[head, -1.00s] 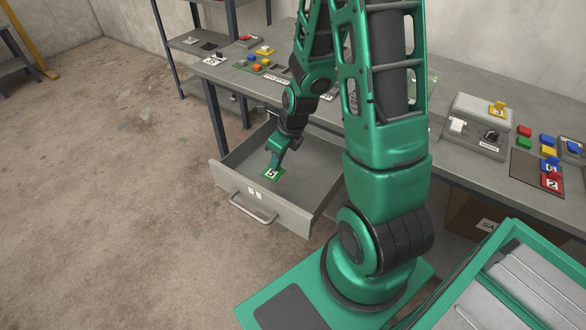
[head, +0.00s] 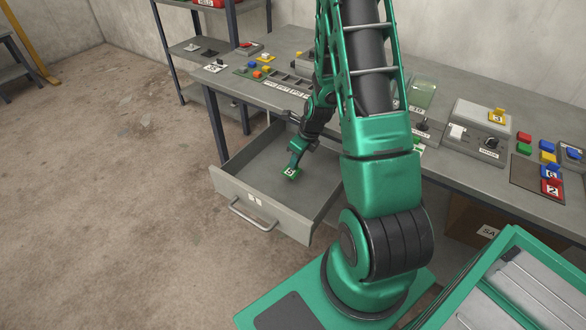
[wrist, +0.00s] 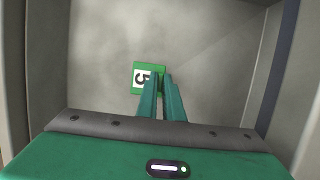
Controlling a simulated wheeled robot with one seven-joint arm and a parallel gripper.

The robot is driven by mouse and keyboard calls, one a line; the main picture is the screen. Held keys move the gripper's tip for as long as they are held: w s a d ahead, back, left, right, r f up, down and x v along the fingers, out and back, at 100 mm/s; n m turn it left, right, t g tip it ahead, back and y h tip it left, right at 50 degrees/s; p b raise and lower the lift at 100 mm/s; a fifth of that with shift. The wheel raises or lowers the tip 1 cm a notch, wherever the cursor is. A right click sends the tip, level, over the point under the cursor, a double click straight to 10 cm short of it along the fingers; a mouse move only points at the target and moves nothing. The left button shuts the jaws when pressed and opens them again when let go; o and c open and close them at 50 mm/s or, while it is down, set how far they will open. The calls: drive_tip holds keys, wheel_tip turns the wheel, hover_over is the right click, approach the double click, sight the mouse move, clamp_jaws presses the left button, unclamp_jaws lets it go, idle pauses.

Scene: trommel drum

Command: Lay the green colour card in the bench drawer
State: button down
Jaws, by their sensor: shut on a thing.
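The green colour card (head: 291,172) carries a white patch with a black 5. My gripper (head: 294,161) is shut on it by its edge. The card and gripper are over the open bench drawer (head: 264,212), inside its outline in the head view. In the wrist view the card (wrist: 136,91) shows at the tips of my gripper (wrist: 162,84), with the grey drawer floor (wrist: 215,75) beneath. I cannot tell whether the card touches the floor. The fingers hide part of the card.
The drawer is pulled out from under the grey bench (head: 458,158) and looks otherwise empty. Coloured blocks (head: 258,69) and a switch box (head: 478,130) stand on the bench top. A shelf rack (head: 200,50) stands behind. Open floor lies left of the drawer.

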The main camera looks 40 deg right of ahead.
wheel_tip(320, 180, down, 4)
drive_tip(key=shift+r, duration=0.2)
drive_tip(key=c, duration=1.9)
unclamp_jaws()
drive_tip(key=shift+f, duration=0.1)
drive_tip(key=s+r+n+g, duration=0.1)
drive_tip(key=s+r+n, duration=0.35)
drive_tip(key=r, duration=0.35)
drive_tip(key=s+r+n+h, duration=0.1)
drive_tip(key=s+r+n, duration=0.35)
drive_tip(key=r, duration=0.35)
drive_tip(key=s+r+n+g, duration=0.1)
drive_tip(key=s+r+n, duration=0.35)
drive_tip(key=r, duration=0.35)
drive_tip(key=s+a+r+n, duration=0.2)
drive_tip(key=s+r+n, duration=0.2)
drive_tip(key=s+n, duration=0.2)
drive_tip(key=s+a+r+n+g, duration=0.1)
drive_tip(key=s+r+n, duration=0.3)
drive_tip(key=s, duration=0.5)
drive_tip(key=shift+a+r+n, duration=0.4)
drive_tip(key=shift+a+n, duration=0.4)
drive_tip(key=shift+n, duration=0.25)
